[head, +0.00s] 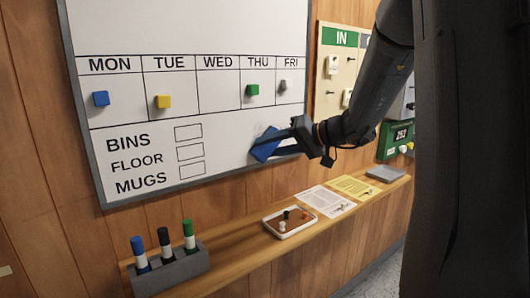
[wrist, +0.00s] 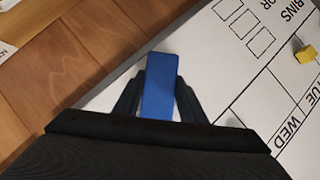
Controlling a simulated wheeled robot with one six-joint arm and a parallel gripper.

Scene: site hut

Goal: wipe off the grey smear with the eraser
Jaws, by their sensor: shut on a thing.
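A blue eraser (head: 265,146) is held in my gripper (head: 300,143) against or very close to the lower right part of the whiteboard (head: 230,178). In the wrist view the blue eraser (wrist: 160,85) sits between the two dark fingers of my gripper (wrist: 158,98). A faint greyish mark (head: 261,130) shows just above the eraser in the head view; most of the smear seems hidden behind the eraser and gripper. I cannot tell whether the eraser touches the board.
Magnets sit under the day names, such as the yellow one (head: 163,102). Below, a shelf (head: 240,244) carries a marker holder (head: 170,272), a small tray (head: 290,233), papers (head: 326,201) and a grey block (head: 385,174). A key board (head: 336,90) hangs to the right.

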